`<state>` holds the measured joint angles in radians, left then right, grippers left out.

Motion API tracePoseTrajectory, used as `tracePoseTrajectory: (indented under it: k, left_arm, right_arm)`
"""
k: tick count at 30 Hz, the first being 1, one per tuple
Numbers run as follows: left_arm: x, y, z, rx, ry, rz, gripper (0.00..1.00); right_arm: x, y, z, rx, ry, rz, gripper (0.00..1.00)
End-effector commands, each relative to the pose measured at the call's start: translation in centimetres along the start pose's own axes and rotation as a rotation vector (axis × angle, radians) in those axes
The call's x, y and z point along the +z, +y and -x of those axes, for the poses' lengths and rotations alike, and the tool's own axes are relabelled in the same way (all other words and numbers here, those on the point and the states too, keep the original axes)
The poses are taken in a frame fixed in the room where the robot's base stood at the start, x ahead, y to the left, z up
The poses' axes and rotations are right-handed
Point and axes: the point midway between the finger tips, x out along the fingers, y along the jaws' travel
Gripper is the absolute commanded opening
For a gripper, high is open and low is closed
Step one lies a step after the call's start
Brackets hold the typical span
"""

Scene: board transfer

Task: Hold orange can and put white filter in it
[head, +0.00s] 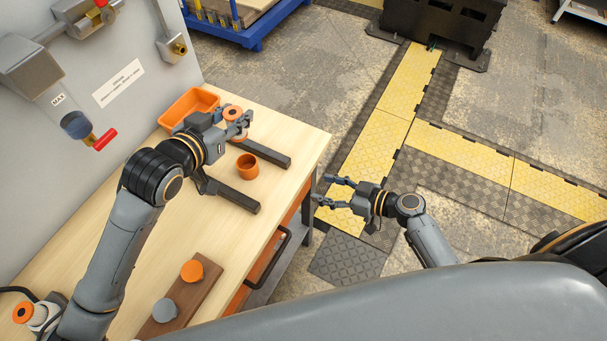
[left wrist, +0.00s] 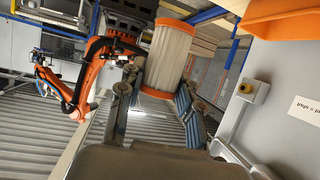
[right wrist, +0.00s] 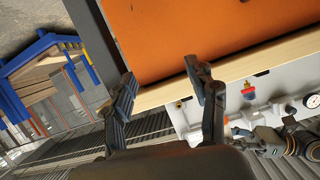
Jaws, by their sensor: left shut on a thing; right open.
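The white filter (left wrist: 168,58) is a pleated cylinder with orange end rings. In the left wrist view it stands between the fingers of my left gripper (left wrist: 158,92), which is shut on it. In the head view, my left gripper (head: 238,122) holds the filter above the table, mostly hiding it; its orange top ring (head: 233,112) shows. The orange can (head: 247,168) stands upright on the table, just below the left gripper in the picture. My right gripper (head: 330,190) is open and empty, off the table's right edge; its open fingers show in the right wrist view (right wrist: 162,92).
An orange bin (head: 190,106) sits behind the left gripper. Two dark bars (head: 262,153) (head: 238,197) lie on either side of the can. A brown board (head: 208,281) with an orange disc (head: 191,270) and a grey disc (head: 165,310) lies nearer. A grey machine wall (head: 100,150) borders the table.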

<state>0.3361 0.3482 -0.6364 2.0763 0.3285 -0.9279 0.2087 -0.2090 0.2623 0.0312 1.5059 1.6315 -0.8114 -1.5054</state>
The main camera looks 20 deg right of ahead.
Motion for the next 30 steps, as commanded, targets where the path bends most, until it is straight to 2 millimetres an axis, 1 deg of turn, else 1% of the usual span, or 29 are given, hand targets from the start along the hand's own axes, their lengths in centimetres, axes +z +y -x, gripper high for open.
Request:
tracePoseTrajectory:
  k: [1, 3, 4, 6, 9, 12, 17, 20, 27, 30]
  left_arm:
    - [0.0, 0.0, 0.0, 0.0, 0.001, 0.0, 0.04]
    - [0.0, 0.0, 0.0, 0.0, 0.001, 0.0, 0.04]
    - [0.0, 0.0, 0.0, 0.0, 0.001, 0.0, 0.04]
    - [0.0, 0.0, 0.0, 0.0, 0.001, 0.0, 0.04]
    - [0.0, 0.0, 0.0, 0.0, 0.001, 0.0, 0.04]
    - [0.0, 0.0, 0.0, 0.0, 0.001, 0.0, 0.04]
    - [0.0, 0.0, 0.0, 0.0, 0.001, 0.0, 0.04]
    - [0.0, 0.0, 0.0, 0.0, 0.001, 0.0, 0.04]
    - [0.0, 0.0, 0.0, 0.0, 0.0, 0.0, 0.04]
    - [0.0, 0.0, 0.0, 0.0, 0.001, 0.0, 0.04]
  right_arm:
    - [-2.6, 0.0, 0.3, -0.018, 0.062, 0.046, 0.58]
    - [-5.8, -0.2, 0.8, -0.039, 0.144, 0.105, 0.58]
    - [-7.0, -0.3, 1.1, -0.045, 0.175, 0.127, 0.58]
    - [-8.0, -2.5, -0.1, -0.106, 0.213, 0.134, 0.58]
    - [-9.0, -4.4, -0.9, -0.16, 0.25, 0.145, 0.58]
    - [-9.6, -5.4, -1.4, -0.19, 0.269, 0.152, 0.58]
    - [-10.2, -6.0, -2.7, -0.198, 0.276, 0.152, 0.58]
    - [-10.6, -6.3, -4.3, -0.198, 0.275, 0.153, 0.58]
    - [-11.7, -7.3, -8.8, -0.197, 0.274, 0.15, 0.58]
    - [-12.1, -7.7, -10.3, -0.198, 0.273, 0.151, 0.58]
